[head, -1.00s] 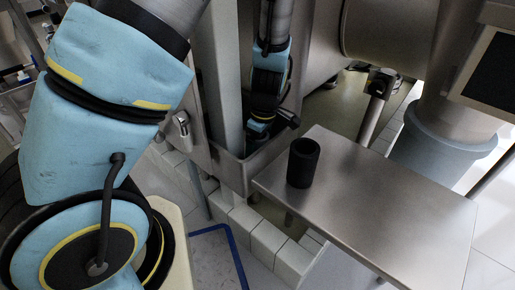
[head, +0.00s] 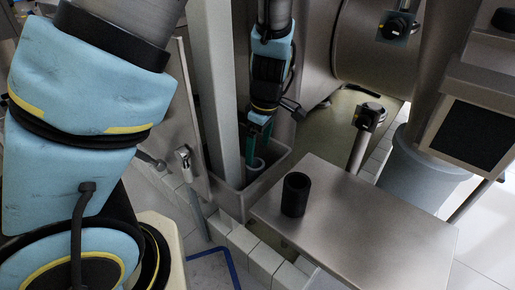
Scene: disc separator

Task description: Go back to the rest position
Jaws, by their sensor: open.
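My arm's blue upper links fill the left side of the head view. The wrist hangs down in the upper middle, and my gripper (head: 262,118) is at its lower end, small and dark. It is open, and its fingers are hard to make out. It is over a grey metal trough (head: 262,182), behind and left of the steel table. I see nothing held in it. A black cup (head: 295,194) stands upright near the left edge of the steel table (head: 365,225), apart from my gripper.
A grey upright post (head: 215,100) stands close left of the wrist. A large steel drum (head: 375,45) is behind on the right. A tap-like fitting (head: 184,155) is left of the post. A grey bucket (head: 420,175) stands behind the table, whose right part is bare.

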